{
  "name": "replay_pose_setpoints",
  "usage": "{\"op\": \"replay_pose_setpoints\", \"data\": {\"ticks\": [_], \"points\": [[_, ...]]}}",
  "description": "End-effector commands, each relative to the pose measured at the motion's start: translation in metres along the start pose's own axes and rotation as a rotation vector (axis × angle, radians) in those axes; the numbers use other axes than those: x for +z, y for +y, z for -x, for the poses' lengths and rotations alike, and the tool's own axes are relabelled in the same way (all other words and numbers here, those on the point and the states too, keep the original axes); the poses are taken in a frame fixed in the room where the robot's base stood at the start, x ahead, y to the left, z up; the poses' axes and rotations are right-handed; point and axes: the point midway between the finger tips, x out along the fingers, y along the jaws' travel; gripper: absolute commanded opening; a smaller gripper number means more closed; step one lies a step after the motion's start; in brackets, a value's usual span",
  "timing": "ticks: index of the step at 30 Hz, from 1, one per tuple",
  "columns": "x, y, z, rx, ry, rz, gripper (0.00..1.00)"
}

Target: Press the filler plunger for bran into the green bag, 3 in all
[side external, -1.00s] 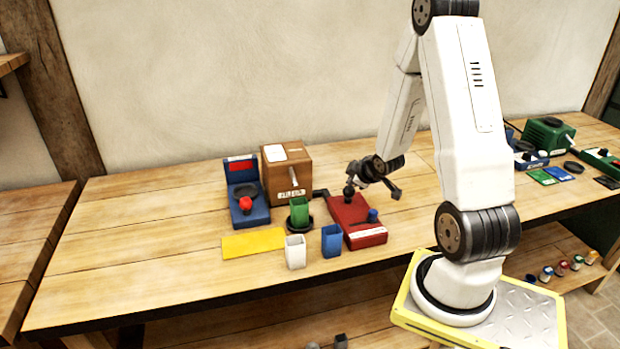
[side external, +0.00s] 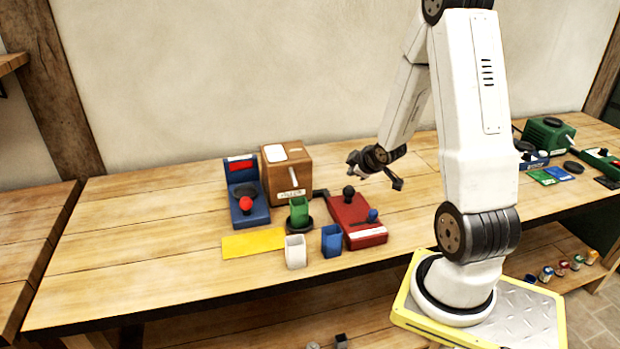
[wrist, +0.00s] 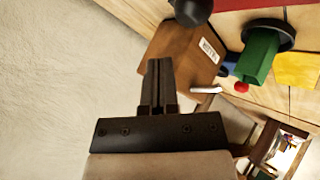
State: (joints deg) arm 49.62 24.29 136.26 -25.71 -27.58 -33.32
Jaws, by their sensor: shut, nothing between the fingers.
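A red filler base (side external: 358,225) stands on the bench with an upright black-knobbed plunger (side external: 349,191) and a smaller blue knob (side external: 373,215). The black plunger knob also shows at the top of the wrist view (wrist: 190,10). The green bag (side external: 299,212) stands upright and open-topped on a black round stand, left of the red base; the wrist view shows it too (wrist: 258,57). My gripper (side external: 353,160) is shut and empty, above the black knob and apart from it. Its closed fingers (wrist: 158,68) show in the wrist view. The bag's contents cannot be made out.
A brown labelled box (side external: 287,170) stands behind the bag, and a blue device (side external: 245,205) with a red knob left of it. The bench's left end is clear.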

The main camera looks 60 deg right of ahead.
Motion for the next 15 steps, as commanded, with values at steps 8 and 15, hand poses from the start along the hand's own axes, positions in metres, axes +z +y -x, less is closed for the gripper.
{"op": "replay_pose_setpoints", "data": {"ticks": [8, 15], "points": [[-0.011, 0.011, 0.014, 0.001, 0.002, 0.001, 0.00], [-0.015, 0.015, 0.021, 0.001, -0.001, 0.001, 0.00]]}}
